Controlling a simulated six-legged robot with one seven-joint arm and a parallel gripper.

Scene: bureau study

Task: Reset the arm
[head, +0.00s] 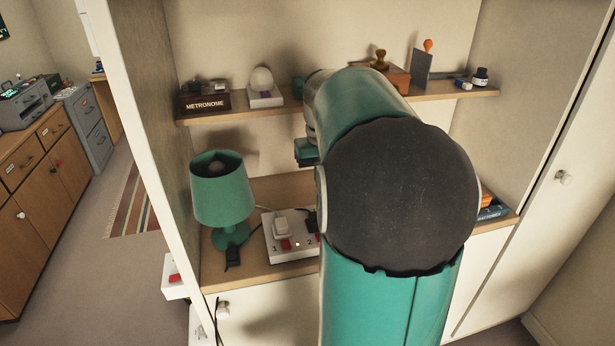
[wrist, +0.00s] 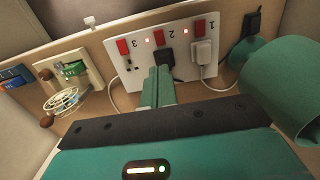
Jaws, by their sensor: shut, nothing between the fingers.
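My arm fills the middle of the head view and hides part of the bureau shelves. In the wrist view my gripper (wrist: 158,88) is shut and empty, with its green fingers together. The fingers point at a white power strip (wrist: 128,72) with red switches numbered 1, 2 and 3. They appear close to its near edge; I cannot tell whether they touch it. A white plug sits in socket 1, a black plug in socket 2, and socket 3 is empty. In the head view the strip (head: 272,243) is on the lower shelf, partly behind my arm.
A green lamp (head: 221,190) stands left of the strip. The upper shelf (head: 290,108) carries a metronome box (head: 204,101), a white-domed item (head: 262,82), a stamp (head: 379,60) and an ink bottle (head: 480,77). Cabinet walls flank both sides. Open floor (head: 85,250) lies left.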

